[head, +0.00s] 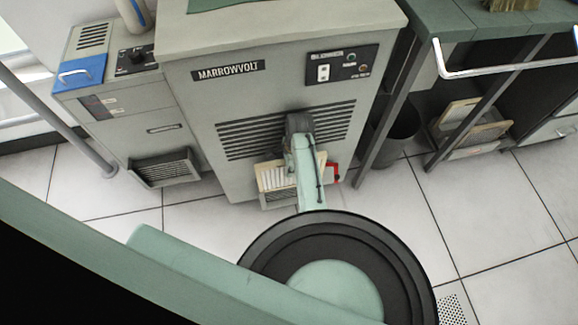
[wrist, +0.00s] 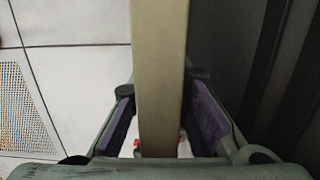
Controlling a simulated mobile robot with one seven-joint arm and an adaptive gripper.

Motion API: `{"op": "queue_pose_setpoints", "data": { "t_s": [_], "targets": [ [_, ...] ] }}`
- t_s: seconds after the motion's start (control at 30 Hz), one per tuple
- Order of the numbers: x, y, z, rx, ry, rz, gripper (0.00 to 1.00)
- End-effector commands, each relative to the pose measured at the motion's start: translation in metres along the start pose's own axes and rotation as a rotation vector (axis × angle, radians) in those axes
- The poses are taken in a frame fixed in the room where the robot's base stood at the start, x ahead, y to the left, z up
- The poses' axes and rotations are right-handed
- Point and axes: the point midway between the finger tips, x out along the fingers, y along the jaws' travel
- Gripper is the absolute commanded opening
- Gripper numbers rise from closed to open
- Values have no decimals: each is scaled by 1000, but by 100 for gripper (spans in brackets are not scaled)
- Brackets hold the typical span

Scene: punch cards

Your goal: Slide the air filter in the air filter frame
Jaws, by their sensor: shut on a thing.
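The air filter (head: 275,177), with pale pleats and a beige rim, is upright low before the grey MARROWVOLT cabinet. My arm covers part of it. In the wrist view the filter (wrist: 161,60) is a long beige edge between my purple finger pads. My gripper (wrist: 161,100) is shut on it; my arm hides most of the gripper in the head view. A grey slatted part (head: 279,200), perhaps the air filter frame, shows low on the cabinet just below the filter. I cannot tell whether the filter touches it or is inside it.
The cabinet (head: 200,110) has dark vent slots above the filter. A red piece (head: 332,172) shows right of my arm. A smaller grey unit (head: 125,120) stands left. A dark bin (head: 398,130) and a workbench (head: 500,28) are at right. The tiled floor (head: 480,215) is clear at right.

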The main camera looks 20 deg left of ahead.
Motion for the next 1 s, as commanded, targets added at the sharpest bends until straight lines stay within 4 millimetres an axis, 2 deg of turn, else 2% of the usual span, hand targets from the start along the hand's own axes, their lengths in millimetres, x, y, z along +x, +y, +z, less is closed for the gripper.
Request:
{"op": "queue_pose_setpoints", "data": {
  "t_s": [0.57,1.0],
  "targets": [
    [7,0,-1,1,-1,0,0],
    [24,0,-2,1,-1,0,0]
  ]
}}
